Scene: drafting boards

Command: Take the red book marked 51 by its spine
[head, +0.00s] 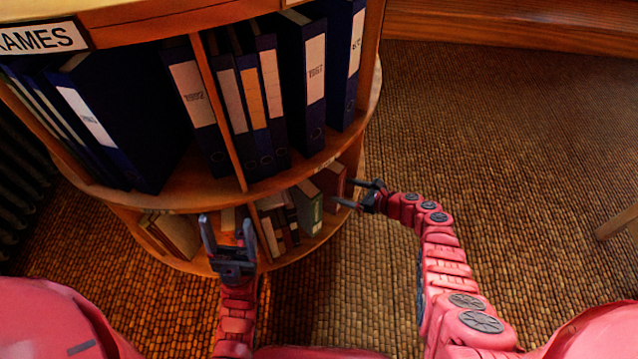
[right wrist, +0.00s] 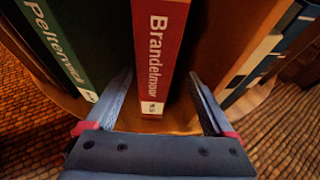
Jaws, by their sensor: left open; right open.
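The red book (right wrist: 160,45) stands upright in the right wrist view, its spine facing me with "Brandelmour" in white. A small white label sits at its lower end, its number too small to read surely. In the head view a red book (head: 331,180) stands at the right of the lower shelf. My right gripper (head: 356,191) is open in front of it. In the right wrist view its fingers (right wrist: 160,85) lie either side of the spine's lower part, with gaps on both sides. My left gripper (head: 227,224) is open and empty before the lower shelf.
A green book (right wrist: 65,40) stands left of the red one, with a gap between. Blue and white books (right wrist: 270,55) stand to the right. The round wooden bookcase (head: 222,190) holds dark blue binders (head: 303,70) above.

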